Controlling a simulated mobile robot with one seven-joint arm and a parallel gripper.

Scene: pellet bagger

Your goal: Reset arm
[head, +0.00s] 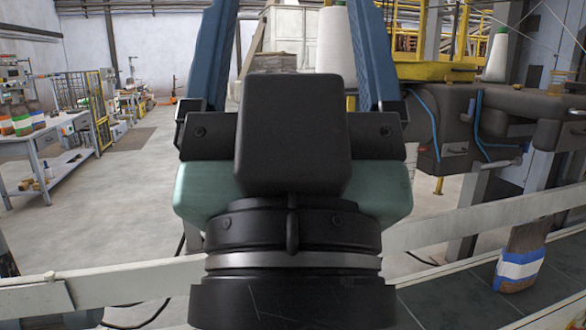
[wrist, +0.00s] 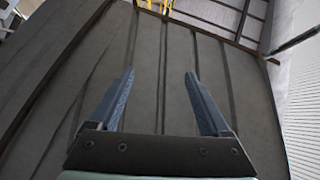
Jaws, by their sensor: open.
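My gripper (head: 285,45) fills the middle of the head view, raised in front of the camera with its two blue fingers pointing up and spread wide apart. In the wrist view my gripper (wrist: 161,88) shows the same two blue fingers apart with nothing between them. Beyond the fingers in the wrist view is a dark grey ribbed surface (wrist: 180,50). The body of my gripper hides the centre of the head view.
A conveyor (head: 440,295) with a pale side rail (head: 480,220) runs across the front. A brown, white and blue bag (head: 522,262) is on it at right. Dark machinery (head: 455,120) with a white thread cone (head: 497,57) stands behind. A workbench (head: 50,145) is far left; floor between is open.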

